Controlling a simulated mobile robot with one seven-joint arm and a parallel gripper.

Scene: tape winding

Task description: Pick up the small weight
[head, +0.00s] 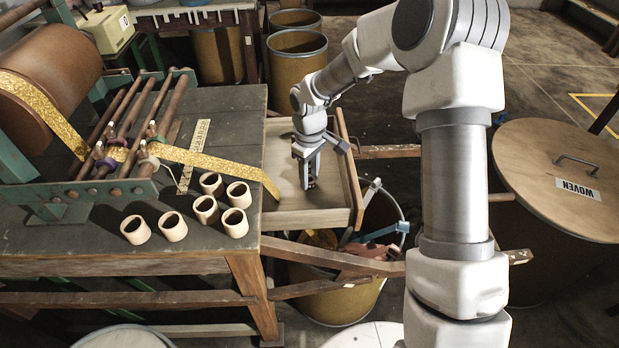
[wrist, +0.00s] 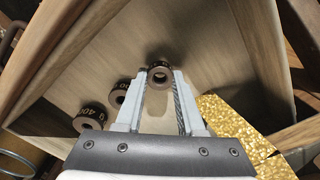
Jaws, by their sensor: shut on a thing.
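A small weight (wrist: 160,75), a dark brown ring with a hole and part of a marking on its rim, is between the fingertips of my gripper (wrist: 160,82). The gripper is shut on it. Two more ring weights stand in a row to its left in the wrist view: a middle one (wrist: 117,96), partly behind a finger, and one marked 400 (wrist: 88,117). In the head view, my gripper (head: 306,182) points down into the open wooden drawer (head: 285,187). The weights are mostly hidden there by the fingers.
A gold tape strip (head: 220,164) runs from the rollers to the drawer's left edge and shows in the wrist view (wrist: 237,125). Several wooden cups (head: 205,208) stand on the bench. A barrel (head: 335,300) stands below the drawer.

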